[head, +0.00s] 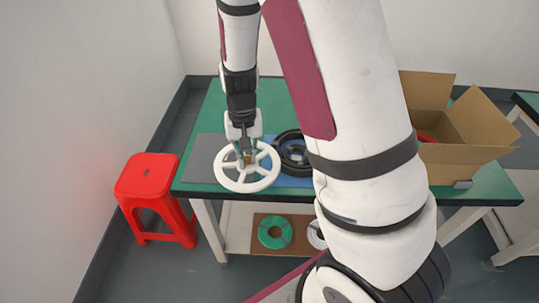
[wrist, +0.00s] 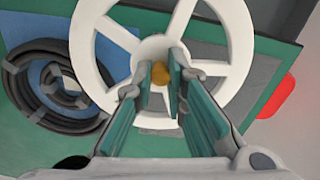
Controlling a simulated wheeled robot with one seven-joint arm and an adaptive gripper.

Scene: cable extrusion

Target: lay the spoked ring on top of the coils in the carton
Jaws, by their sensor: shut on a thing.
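The white spoked ring (head: 240,188) is held flat below my gripper (head: 246,155), over the table's front left part. In the wrist view, the ring (wrist: 84,50) has its yellowish hub between the fingers of my gripper (wrist: 162,75), which are shut on it. The ring appears raised above the table and overlaps its front edge in the head view. The open carton (head: 455,157) stands on the table at the right, flaps spread. Something red (head: 425,137) shows inside it; my arm hides its left part, and most of its contents cannot be seen.
A black coil (head: 289,152) lies on a blue mat beside the ring; it also shows in the wrist view (wrist: 35,95). My arm crosses between ring and carton. Green (head: 265,233) and white (head: 314,238) coils lie on the lower shelf. A red stool (head: 148,176) stands left.

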